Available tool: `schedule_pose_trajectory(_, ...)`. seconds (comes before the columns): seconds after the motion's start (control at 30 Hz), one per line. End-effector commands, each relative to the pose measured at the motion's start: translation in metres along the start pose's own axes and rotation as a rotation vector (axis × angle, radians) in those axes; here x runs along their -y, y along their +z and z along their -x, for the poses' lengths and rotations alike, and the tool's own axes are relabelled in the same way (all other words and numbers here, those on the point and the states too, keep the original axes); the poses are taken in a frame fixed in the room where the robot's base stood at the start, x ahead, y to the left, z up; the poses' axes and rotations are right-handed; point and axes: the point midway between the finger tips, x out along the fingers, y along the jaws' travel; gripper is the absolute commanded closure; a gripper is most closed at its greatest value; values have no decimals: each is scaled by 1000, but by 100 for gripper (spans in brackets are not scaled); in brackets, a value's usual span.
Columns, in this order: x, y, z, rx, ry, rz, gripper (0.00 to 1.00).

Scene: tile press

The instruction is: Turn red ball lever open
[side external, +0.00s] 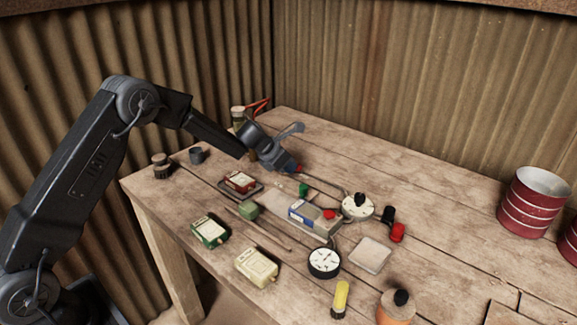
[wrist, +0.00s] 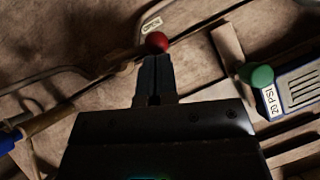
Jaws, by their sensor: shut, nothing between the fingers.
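The red ball (wrist: 157,42) of the lever is just beyond my fingertips in the wrist view. A thin metal rod runs off to the right from near it, and a small white label (wrist: 152,23) lies close by. In the side view a small red spot at my gripper's tip looks like the same ball (side external: 298,168). My gripper (wrist: 155,62) is shut and empty, its fingertips close to the ball; I cannot tell whether they touch it. In the side view my gripper (side external: 291,167) is low over the table's far part.
Striped red cans (side external: 535,202) stand right; the back right tabletop is clear.

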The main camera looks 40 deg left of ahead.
Motion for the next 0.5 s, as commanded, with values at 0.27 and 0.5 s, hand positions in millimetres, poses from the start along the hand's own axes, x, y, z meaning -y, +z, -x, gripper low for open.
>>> schedule_pose_trajectory(0.27,0,5,-5,1,0,-1,100)
schedule_pose_trajectory(0.5,2,14,-14,0,0,-1,100)
